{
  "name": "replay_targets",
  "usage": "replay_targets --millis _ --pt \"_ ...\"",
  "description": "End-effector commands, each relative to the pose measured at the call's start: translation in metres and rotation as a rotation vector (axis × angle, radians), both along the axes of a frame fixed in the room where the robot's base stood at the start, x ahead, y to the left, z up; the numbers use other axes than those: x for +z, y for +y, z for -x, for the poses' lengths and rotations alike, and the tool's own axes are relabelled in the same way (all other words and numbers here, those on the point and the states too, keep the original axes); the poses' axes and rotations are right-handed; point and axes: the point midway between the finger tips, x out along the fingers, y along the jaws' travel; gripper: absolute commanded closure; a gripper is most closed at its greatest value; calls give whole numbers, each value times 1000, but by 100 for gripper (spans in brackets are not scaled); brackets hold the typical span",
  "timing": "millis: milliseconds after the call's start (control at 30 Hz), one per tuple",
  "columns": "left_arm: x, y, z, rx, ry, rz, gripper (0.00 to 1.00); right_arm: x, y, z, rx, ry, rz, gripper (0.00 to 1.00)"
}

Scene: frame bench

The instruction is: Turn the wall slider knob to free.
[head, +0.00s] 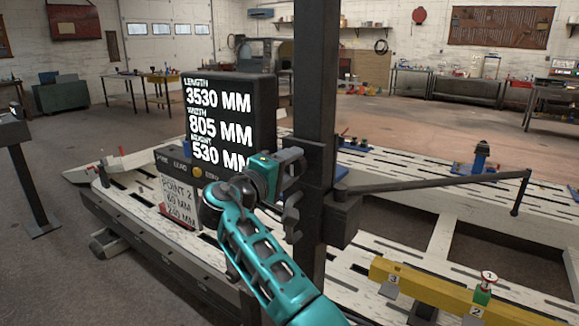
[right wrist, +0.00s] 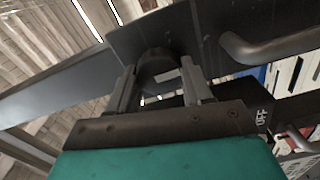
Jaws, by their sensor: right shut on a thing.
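The wall slider knob (right wrist: 157,68) is a dark round knob with a pale mark, on a dark plate. In the right wrist view it sits between the two fingers of my right gripper (right wrist: 160,88), which is shut on it. In the head view my right gripper (head: 297,168) reaches the dark slider block on the black post (head: 317,70) from the left; the knob is hidden there. My left gripper is not in view.
A dark arm (head: 440,183) sticks out rightward from the post. A display box (head: 228,88) with measurements stands left of the post. The slotted white frame bench (head: 390,163) spreads behind, with a yellow beam (head: 440,290) in front right. A curved metal handle (right wrist: 268,48) is close right of the knob.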

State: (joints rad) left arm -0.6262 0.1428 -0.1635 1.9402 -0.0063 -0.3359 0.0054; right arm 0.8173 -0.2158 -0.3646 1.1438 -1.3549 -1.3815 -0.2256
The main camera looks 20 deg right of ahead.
Motion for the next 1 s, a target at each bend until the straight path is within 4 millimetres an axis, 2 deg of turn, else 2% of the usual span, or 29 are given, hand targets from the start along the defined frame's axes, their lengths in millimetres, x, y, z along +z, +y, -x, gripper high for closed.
replay_targets --millis 333,367,600,867,1000 --pt "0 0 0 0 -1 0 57 1 0 0 0 2 6 80" --pt "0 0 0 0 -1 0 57 1 0 0 0 2 6 47" --pt "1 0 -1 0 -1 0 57 1 0 0 0 1 3 24" --pt "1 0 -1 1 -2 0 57 0 1 1 0 2 1 24" --pt "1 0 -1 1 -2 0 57 -1 12 8 3 2 0 24"
